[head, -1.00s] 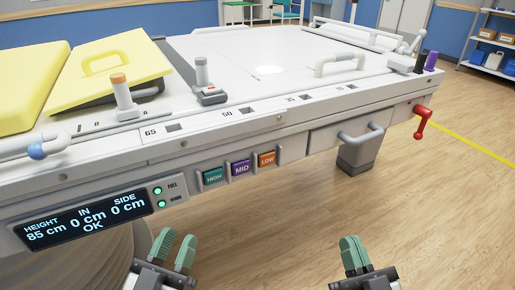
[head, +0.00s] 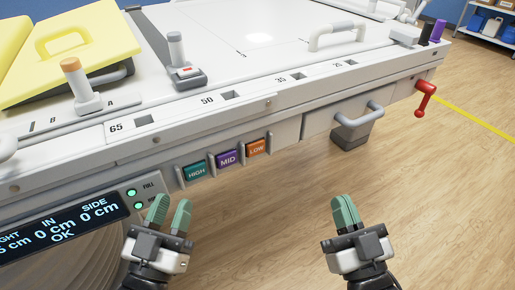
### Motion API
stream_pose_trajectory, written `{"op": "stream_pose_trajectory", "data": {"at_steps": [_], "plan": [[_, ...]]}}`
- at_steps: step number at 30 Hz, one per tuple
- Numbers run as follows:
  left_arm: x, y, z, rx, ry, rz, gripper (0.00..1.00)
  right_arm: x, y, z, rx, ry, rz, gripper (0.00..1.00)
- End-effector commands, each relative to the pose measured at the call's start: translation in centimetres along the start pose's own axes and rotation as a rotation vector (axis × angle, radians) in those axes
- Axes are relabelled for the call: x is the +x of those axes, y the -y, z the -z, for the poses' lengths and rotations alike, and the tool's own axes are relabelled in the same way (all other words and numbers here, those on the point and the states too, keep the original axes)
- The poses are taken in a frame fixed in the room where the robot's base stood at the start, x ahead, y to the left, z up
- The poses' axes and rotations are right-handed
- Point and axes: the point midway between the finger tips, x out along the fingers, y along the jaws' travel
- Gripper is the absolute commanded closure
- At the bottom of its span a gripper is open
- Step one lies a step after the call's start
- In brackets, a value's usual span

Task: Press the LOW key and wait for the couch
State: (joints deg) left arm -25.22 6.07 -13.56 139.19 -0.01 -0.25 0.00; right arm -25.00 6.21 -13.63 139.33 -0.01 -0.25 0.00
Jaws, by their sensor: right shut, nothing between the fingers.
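The orange LOW key (head: 256,147) sits at the right end of a row of three on the couch's side panel. The purple MID key (head: 228,159) and the teal HIGH key (head: 195,171) are to its left. The couch (head: 290,55) has a white top. Its display (head: 62,228) is partly cut off and shows IN 0 cm, SIDE 0 cm and OK. My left gripper (head: 170,206) has a gap between its green fingers, below the HIGH key. My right gripper (head: 345,205) is shut and empty, below and right of the LOW key. Neither touches a key.
Yellow pads (head: 75,48) lie on top at the left. A shelf (head: 488,25) stands far right. The wooden floor is clear.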

Motion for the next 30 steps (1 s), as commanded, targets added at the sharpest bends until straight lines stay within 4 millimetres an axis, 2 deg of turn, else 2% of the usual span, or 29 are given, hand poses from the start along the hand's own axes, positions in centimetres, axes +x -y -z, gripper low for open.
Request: {"op": "stream_pose_trajectory", "data": {"at_steps": [1, 7, 30], "plan": [[0.04, 0.03, 0.05, 0.001, -0.002, 0.000, 0.69, 0.06, -0.02, 0.05, 0.000, -0.002, -0.001, 1.00], [0.27, 0.13, 0.28, 0.005, -0.011, 0.000, 1.00, 0.14, -0.07, 0.11, -0.001, -0.005, -0.002, 1.00], [0.13, 0.12, 0.13, 0.005, -0.005, 0.000, 1.00, 0.10, -0.19, -0.11, -0.004, 0.000, -0.004, 1.00]]}}
